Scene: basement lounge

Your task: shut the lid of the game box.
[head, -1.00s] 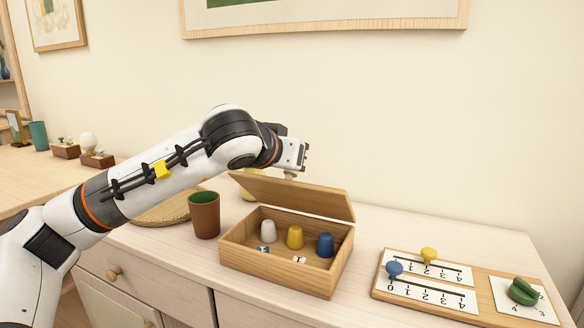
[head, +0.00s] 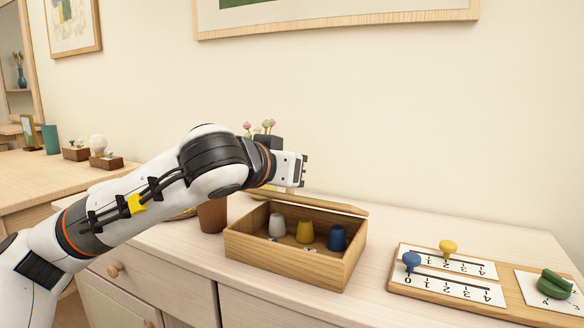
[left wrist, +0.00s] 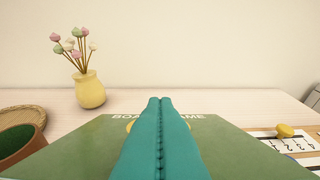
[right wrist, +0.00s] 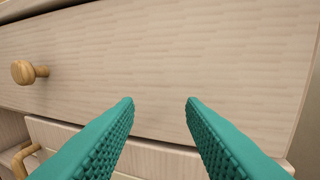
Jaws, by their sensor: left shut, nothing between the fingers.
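The wooden game box (head: 290,262) stands on the cabinet top in the head view. Its lid (head: 318,205) is partly open and shows nearly edge-on as a thin strip above the back of the box. In the left wrist view the lid's green outer face (left wrist: 85,150) with "BOARD GAME" lettering lies beneath my fingers. My left gripper (left wrist: 160,100) is shut and empty, over the lid; whether it touches is unclear. White, yellow and blue cups (head: 304,232) show inside the box. My right gripper (right wrist: 160,100) is open and empty, facing a drawer front.
A brown cup (head: 212,217) stands left of the box, partly behind my left arm. A yellow vase of flowers (left wrist: 90,92) stands behind the lid. A wooden score board (head: 430,283) with pegs lies to the right. Drawer knobs (right wrist: 24,72) project from the cabinet front.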

